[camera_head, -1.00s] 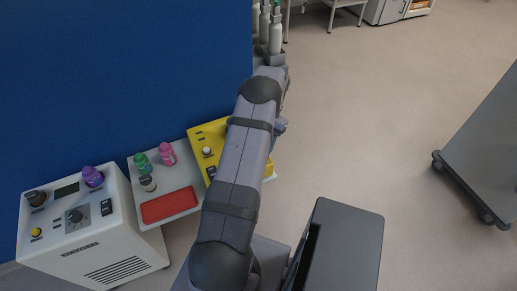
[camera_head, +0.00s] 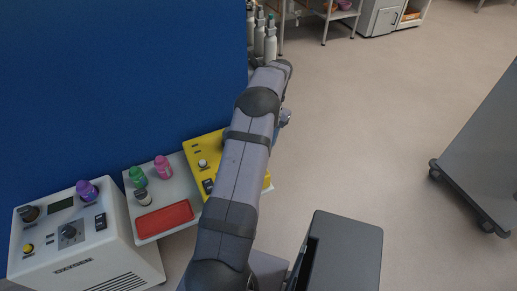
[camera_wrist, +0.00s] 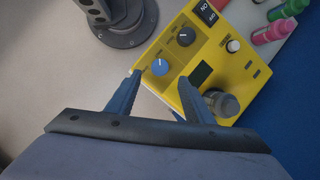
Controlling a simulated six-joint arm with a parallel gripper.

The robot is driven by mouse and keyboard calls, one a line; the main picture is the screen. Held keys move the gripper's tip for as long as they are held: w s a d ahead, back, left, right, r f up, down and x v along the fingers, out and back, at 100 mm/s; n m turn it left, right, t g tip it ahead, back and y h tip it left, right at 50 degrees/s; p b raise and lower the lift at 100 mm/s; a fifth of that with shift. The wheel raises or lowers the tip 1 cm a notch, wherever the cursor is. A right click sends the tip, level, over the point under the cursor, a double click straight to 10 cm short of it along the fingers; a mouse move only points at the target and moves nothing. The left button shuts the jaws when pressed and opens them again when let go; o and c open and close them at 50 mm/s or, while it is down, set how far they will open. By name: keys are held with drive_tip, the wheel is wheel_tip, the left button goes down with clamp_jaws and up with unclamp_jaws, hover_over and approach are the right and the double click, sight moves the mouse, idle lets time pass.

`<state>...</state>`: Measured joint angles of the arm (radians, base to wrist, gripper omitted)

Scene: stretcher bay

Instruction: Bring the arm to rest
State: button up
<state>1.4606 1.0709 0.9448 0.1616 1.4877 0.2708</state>
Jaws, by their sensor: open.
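My gripper (camera_wrist: 160,84) is open in the wrist view, with its two blue-grey fingers apart and nothing between the tips. Beyond the fingers lies a yellow device (camera_wrist: 205,55) with a blue knob, a black knob, a dark screen and a grey round part. In the head view my arm reaches away over the right part of the yellow device (camera_head: 204,148) and hides some of it. Only a small blue-grey bit of the gripper shows there, at the arm's right side. I cannot judge the exact height of the fingers above the device.
A white machine (camera_head: 68,262) with a purple bottle (camera_head: 87,190) stands left. A blue panel (camera_head: 125,80) rises behind. Open floor lies right.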

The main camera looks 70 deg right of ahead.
idle(0.4)
drive_tip(key=w+a+r+n+g+h, duration=0.1)
drive_tip(key=w+a+r+n, duration=0.3)
drive_tip(key=w+a, duration=0.65)
drive_tip(key=w+a+r+n+g+h, duration=0.1)
drive_tip(key=w+a+r+n, duration=0.2)
drive_tip(key=w+a+n, duration=0.55)
drive_tip(key=w+a+n+h, duration=0.1)
drive_tip(key=a+n+h, duration=0.1)
drive_tip(key=a, duration=1.5)
drive_tip(key=s+a+n, duration=0.6)
drive_tip(key=s+a, duration=0.2)
drive_tip(key=a, duration=0.3)
wheel_tip(320, 180, up, 12)
drive_tip(key=p, duration=1.2)
drive_tip(key=shift+w+f+t, duration=0.15)
drive_tip(key=shift+w+t, duration=0.15)
drive_tip(key=shift+w, duration=0.05)
drive_tip(key=shift+f, duration=0.1)
wheel_tip(320, 180, down, 37)
drive_tip(key=b, duration=3.6)
